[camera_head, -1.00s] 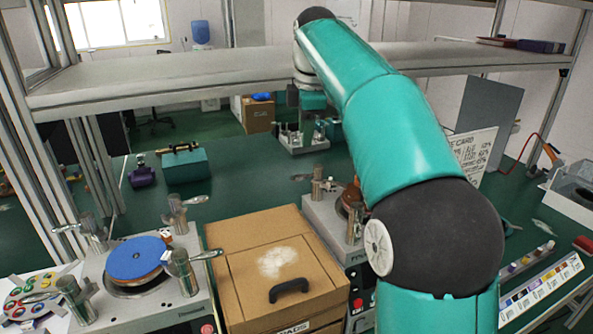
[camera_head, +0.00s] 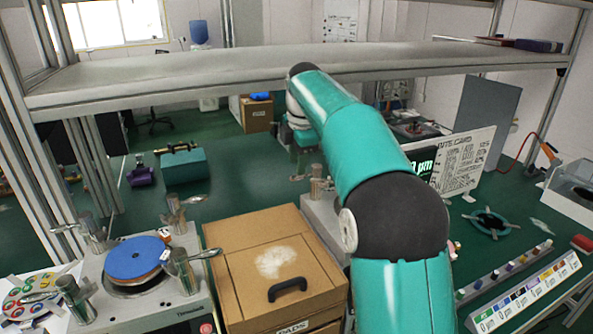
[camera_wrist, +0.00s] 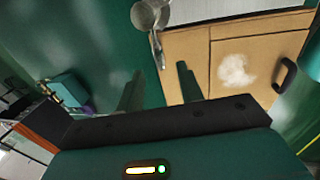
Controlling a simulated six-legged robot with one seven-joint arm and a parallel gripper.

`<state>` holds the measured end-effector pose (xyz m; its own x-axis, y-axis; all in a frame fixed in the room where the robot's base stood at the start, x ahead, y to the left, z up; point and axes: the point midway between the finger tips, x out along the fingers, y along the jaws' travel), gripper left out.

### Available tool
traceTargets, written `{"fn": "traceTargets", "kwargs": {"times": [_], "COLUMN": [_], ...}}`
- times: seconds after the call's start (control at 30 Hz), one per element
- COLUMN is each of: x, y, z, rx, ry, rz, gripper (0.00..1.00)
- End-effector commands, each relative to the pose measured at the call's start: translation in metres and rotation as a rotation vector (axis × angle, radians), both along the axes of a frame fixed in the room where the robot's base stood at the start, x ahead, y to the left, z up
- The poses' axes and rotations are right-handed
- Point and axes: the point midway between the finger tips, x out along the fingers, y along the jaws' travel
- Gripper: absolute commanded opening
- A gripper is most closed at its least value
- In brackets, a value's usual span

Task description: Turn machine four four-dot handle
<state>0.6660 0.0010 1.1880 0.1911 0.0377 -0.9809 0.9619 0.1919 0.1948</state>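In the head view a metal post with a lever handle (camera_head: 318,183) stands on the right-hand machine (camera_head: 325,212), which my arm largely hides. A post with a lever (camera_wrist: 156,42) also shows in the wrist view, probably the same one. My gripper (camera_wrist: 159,76) is open and empty there; the lever's tip appears between its fingertips, apparently apart from them. In the head view my arm reaches forward over that machine. The left-hand machine (camera_head: 170,305) carries a blue disc (camera_head: 138,257) and several posts with levers (camera_head: 178,268). No dot marks or machine numbers are readable.
A brown box (camera_head: 230,238) with a black handle (camera_head: 287,289) stands between the machines. A shelf (camera_head: 200,82) crosses above the bench. A lettered board (camera_head: 465,165) and a teal ring-shaped part (camera_head: 490,222) are at right.

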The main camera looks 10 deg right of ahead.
Motion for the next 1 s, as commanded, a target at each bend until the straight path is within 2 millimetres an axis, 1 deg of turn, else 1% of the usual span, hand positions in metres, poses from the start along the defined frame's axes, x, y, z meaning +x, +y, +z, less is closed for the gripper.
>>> {"fn": "traceTargets", "kwargs": {"times": [0.03, 0.1, 0.2, 0.33, 0.57, 0.77, 1.0], "x": [0.001, 0.003, 0.006, 0.007, 0.007, 0.007, 0.007], "y": [0.0, 0.001, 0.001, 0.001, 0.001, 0.001, 0.001], "z": [-0.009, -0.019, -0.03, -0.036, -0.037, -0.036, -0.036], "rx": [0.0, 0.001, 0.001, 0.001, 0.0, 0.0, 0.001], "ry": [0.003, 0.002, 0.0, 0.0, -0.001, -0.001, -0.001], "rz": [0.0, 0.0, -0.001, -0.001, -0.001, -0.001, 0.001], "gripper": [0.37, 0.37, 0.37, 0.37, 0.37, 0.0, 0.0]}}
